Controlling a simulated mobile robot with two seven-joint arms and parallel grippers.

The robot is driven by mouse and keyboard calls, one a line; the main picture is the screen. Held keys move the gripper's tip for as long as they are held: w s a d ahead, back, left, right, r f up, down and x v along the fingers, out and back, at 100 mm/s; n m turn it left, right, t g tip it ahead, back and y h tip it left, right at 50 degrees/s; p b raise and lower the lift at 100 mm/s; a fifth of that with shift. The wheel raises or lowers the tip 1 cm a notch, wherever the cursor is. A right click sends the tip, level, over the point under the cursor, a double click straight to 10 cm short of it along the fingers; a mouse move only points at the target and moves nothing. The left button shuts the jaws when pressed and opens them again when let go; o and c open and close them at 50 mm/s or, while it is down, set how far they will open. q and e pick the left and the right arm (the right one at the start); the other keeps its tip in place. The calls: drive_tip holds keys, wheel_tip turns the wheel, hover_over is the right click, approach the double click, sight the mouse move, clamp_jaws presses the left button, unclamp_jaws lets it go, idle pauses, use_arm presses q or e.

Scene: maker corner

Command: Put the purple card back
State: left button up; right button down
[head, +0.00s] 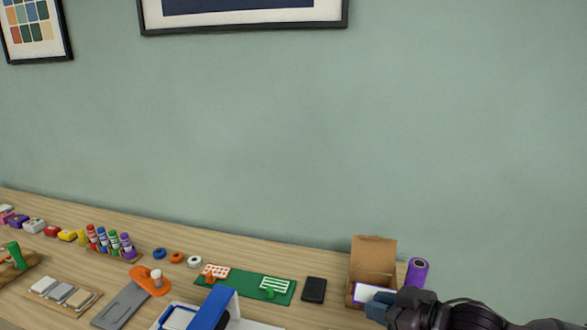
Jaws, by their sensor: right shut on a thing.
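My right gripper (379,304) comes in from the lower right and is shut on a card (370,293), which shows a white face with a purple edge. The card is at the front of an open cardboard box (373,254), whose lid stands up at the back. The card overlaps the box's opening in the picture; I cannot tell whether it is inside or in front of it. The gripper hides part of the card and the box's lower right. My left gripper is not in view.
A purple roll (417,271) stands right of the box, close to my right arm. A black flat item (314,289) lies left of it. A green mat (248,286) with small pieces, a blue-handled tool (213,309) and coloured bottles (110,240) are further left.

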drive_tip(key=shift+w+d+r+m+t+h, duration=0.3)
drive_tip(key=shift+w+r+m+t+h, duration=0.1)
drive_tip(key=shift+w+m+t+h, duration=0.15)
drive_tip(key=shift+w+d+r+m+t+h, duration=0.15)
drive_tip(key=shift+w+r+m+t+h, duration=0.1)
drive_tip(key=shift+m+t+h, duration=0.25)
drive_tip(key=shift+w+d+r+m+t+h, duration=0.15)
drive_tip(key=shift+w+r+m+t+h, duration=0.1)
drive_tip(key=shift+m+h, duration=0.4)
drive_tip(key=m+h, duration=0.1)
drive_tip(key=d+m+h, duration=0.1)
drive_tip(key=shift+s+r+t+h, duration=0.15)
drive_tip(key=shift+t+h, duration=0.15)
drive_tip(key=shift+t, duration=0.1)
drive_tip(key=s+f+m+h, duration=0.1)
drive_tip(key=s+d+f+m+h, duration=0.1)
drive_tip(key=s+f+m+h, duration=0.1)
drive_tip(key=shift+s+d+f, duration=0.1)
drive_tip(key=shift+s+f, duration=0.05)
drive_tip(key=shift+s, duration=0.05)
